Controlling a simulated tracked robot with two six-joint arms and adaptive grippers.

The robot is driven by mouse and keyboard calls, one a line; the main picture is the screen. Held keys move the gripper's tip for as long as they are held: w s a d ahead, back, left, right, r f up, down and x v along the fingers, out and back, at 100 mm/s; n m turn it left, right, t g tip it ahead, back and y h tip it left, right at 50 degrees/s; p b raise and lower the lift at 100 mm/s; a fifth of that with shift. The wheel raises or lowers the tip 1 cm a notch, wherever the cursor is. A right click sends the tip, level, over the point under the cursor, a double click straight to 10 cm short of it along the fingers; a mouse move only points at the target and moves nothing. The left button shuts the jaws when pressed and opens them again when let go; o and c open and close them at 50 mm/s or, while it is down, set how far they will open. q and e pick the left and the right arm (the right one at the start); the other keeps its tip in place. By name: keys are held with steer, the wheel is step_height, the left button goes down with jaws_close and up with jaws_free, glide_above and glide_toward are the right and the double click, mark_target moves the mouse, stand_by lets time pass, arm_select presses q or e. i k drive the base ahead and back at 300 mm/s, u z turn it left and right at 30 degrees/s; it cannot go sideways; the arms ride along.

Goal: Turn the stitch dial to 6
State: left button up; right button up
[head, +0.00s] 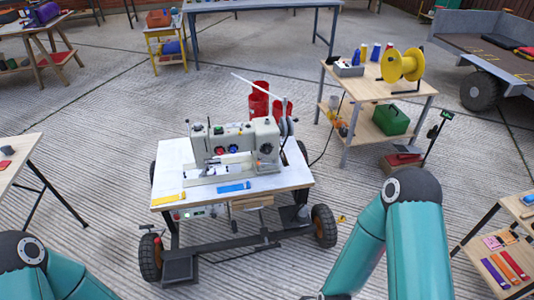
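A pale grey sewing machine (232,140) stands on a white-topped wheeled cart (172,160) in the middle of the head view. I cannot tell which is the stitch dial, and no numbers can be read. My teal left arm shows at the bottom left and my teal right arm at the bottom right, both apart from the machine. Neither gripper shows; both lie below the picture's edge.
A yellow strip (168,199) and a blue strip (234,187) lie at the cart's front edge. Red thread cones (259,100) stand behind the machine. A wooden table (342,87) with a yellow spool (402,65) stands at the back right. Concrete floor is open left of the cart.

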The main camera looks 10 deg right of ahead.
mark_target(267, 150)
steer(key=k, duration=1.3)
steer(key=z, duration=0.45)
steer(key=i, duration=0.9)
steer(key=z, duration=0.5)
steer(key=i, duration=1.15)
steer(key=u, duration=0.6)
steer(key=i, duration=0.35)
steer(key=u, duration=0.25)
steer(key=k, duration=0.9)
steer(key=u, duration=0.15)
steer(key=i, duration=0.4)
